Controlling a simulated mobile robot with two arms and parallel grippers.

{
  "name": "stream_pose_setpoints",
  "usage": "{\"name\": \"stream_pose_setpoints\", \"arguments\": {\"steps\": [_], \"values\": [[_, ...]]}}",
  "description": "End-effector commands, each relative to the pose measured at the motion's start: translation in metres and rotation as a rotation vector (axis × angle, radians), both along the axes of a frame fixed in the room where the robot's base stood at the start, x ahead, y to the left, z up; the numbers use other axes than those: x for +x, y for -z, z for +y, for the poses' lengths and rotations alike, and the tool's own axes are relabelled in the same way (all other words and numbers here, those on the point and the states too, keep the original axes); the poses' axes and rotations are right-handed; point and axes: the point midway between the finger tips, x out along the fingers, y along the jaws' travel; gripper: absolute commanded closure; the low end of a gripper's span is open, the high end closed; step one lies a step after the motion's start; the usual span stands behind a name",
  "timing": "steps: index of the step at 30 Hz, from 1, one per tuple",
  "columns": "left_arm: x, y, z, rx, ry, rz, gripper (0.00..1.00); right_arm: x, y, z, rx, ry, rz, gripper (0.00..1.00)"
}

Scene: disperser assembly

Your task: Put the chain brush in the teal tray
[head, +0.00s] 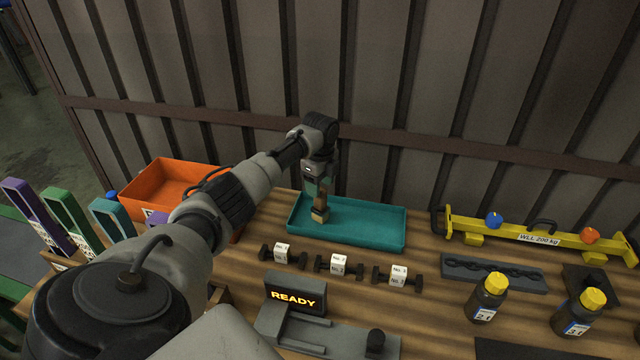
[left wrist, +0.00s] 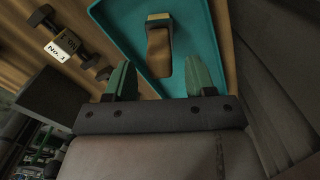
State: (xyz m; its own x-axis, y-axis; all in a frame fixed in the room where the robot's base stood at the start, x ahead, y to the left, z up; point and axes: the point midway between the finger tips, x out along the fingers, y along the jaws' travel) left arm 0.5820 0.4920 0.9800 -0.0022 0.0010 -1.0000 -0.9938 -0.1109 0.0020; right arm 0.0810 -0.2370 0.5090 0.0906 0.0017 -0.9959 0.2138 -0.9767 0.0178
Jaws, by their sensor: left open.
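The chain brush (head: 320,214) has a brown wooden handle and a pale yellowish head. It is within the left part of the teal tray (head: 375,237). In the left wrist view the brush (left wrist: 159,50) shows inside the walls of the tray (left wrist: 120,30), with its handle end towards my fingers. My left gripper (head: 314,187) is over the tray, just above the brush. Its green fingers are apart, one on each side of the handle's line, with gaps visible in the wrist view (left wrist: 158,80). I cannot tell whether the brush lies fully flat. My right gripper is not visible.
An orange bin (head: 165,186) stands left of the tray. Several labelled dark spools (head: 338,265) lie in front, before a READY display (head: 296,294). A yellow lifting beam (head: 535,238), a chain on a dark plate (head: 492,270) and yellow-capped bottles (head: 487,297) are right. A ribbed wall (head: 400,90) stands behind.

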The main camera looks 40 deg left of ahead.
Motion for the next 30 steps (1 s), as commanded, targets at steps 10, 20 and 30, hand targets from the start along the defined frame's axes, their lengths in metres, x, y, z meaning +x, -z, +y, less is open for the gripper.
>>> {"name": "stream_pose_setpoints", "arguments": {"steps": [10,20,30], "values": [[0.000,-0.073,0.000,-0.001,0.001,0.000,0.45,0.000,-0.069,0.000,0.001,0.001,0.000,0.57],[0.001,-0.096,0.000,-0.001,0.001,0.000,0.45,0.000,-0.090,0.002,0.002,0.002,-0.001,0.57],[0.001,-0.095,0.000,-0.001,0.001,0.000,0.45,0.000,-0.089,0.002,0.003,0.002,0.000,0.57]]}}
